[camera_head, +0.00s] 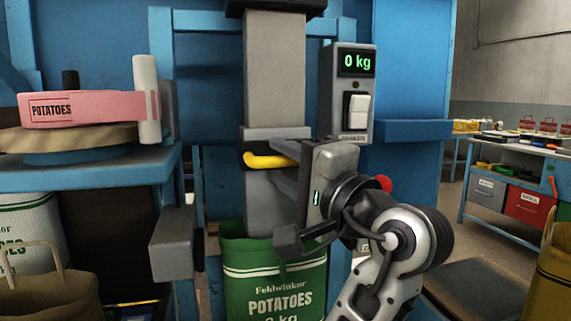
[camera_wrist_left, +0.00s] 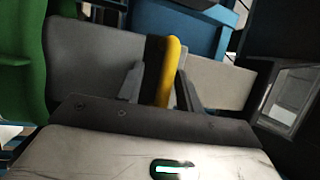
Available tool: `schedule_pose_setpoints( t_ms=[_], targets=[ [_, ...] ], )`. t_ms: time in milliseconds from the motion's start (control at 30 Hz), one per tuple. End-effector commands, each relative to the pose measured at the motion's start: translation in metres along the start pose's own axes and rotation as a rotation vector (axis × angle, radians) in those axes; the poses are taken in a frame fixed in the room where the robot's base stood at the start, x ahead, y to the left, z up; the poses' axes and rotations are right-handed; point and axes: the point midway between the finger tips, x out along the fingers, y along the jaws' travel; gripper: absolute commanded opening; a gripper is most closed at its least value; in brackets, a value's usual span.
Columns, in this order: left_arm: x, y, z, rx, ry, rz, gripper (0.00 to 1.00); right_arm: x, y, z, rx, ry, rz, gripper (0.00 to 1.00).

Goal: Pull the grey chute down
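The grey chute (camera_head: 275,75) hangs upright in the middle of the head view, with its lower part (camera_head: 262,205) reaching into the mouth of a green potato sack (camera_head: 275,272). A yellow handle (camera_head: 268,160) sticks out from the chute's front. My left gripper (camera_head: 283,172) is at the handle's right end. In the left wrist view, the yellow handle (camera_wrist_left: 168,72) lies between the two fingers of the gripper (camera_wrist_left: 162,85), with a dark gap on its left side; the fingers look apart, and a firm grip does not show. My right gripper is out of view.
A control box (camera_head: 347,95) reading 0 kg, with a white rocker switch, is right of the chute. A grey block (camera_head: 172,243) stands left of the sack. A blue table (camera_head: 90,178) at left bears a pink POTATOES band (camera_head: 85,108). A workbench (camera_head: 510,180) is behind right.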

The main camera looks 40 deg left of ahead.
Motion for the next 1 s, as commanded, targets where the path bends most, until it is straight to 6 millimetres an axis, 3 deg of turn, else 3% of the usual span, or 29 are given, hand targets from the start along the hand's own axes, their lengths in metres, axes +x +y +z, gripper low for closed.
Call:
schedule_pose_setpoints(
  t_ms=[133, 267, 700, 1000],
  targets=[
    [-0.004, 0.0, 0.0, -0.001, 0.0, -0.001, 0.36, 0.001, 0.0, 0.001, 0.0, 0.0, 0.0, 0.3],
    [-0.022, 0.001, -0.001, -0.001, 0.004, 0.001, 0.36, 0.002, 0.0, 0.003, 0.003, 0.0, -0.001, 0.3],
    [-0.124, 0.002, -0.001, 0.002, 0.005, 0.002, 0.36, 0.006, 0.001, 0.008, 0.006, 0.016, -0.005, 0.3],
    [-0.158, 0.0, 0.0, 0.001, 0.001, 0.0, 0.36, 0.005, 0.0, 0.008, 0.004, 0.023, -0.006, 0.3]
  ],
)
